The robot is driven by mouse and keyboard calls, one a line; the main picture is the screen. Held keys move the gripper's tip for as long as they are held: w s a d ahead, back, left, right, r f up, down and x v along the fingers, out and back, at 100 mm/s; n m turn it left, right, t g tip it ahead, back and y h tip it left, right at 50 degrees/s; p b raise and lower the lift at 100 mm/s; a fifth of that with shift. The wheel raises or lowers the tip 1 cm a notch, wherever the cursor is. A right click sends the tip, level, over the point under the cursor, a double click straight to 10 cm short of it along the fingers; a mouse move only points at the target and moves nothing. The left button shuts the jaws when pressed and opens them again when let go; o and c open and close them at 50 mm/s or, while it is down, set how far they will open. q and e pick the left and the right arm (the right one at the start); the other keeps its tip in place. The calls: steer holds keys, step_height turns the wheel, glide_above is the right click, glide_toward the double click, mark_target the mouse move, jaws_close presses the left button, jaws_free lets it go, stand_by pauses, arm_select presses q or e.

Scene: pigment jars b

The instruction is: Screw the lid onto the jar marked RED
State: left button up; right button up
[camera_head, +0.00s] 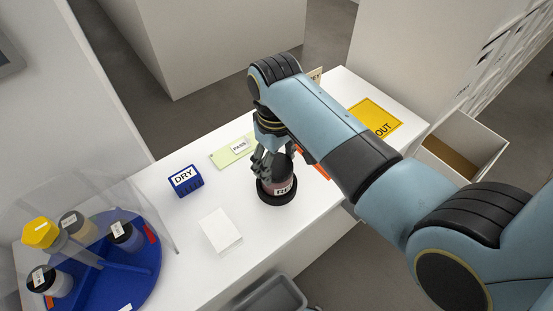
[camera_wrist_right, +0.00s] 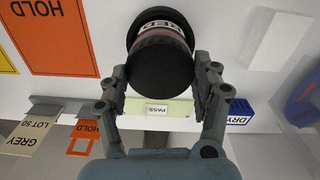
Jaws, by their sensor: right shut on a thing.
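The jar marked RED (camera_head: 282,187) stands upright in a round black holder (camera_head: 265,197) on the white counter. It has a reddish body and a white label, which also shows in the wrist view (camera_wrist_right: 164,27). A black lid (camera_wrist_right: 159,70) lies over the jar's mouth. My right gripper (camera_head: 267,160) reaches down from above, and in the wrist view its two fingers (camera_wrist_right: 163,88) are on either side of the lid, shut on it. I cannot tell whether the lid's thread is engaged. My left gripper is not in view.
A blue DRY block (camera_head: 186,181), a white block (camera_head: 220,231) and a green PASS card (camera_head: 226,156) are left of the jar. A blue turntable (camera_head: 146,263) with several jars stands behind a clear screen. A yellow OUT mat (camera_head: 372,117) and an open box (camera_head: 481,133) are right.

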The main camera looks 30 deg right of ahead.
steer(key=o, duration=1.6)
steer(key=shift+r, duration=0.1)
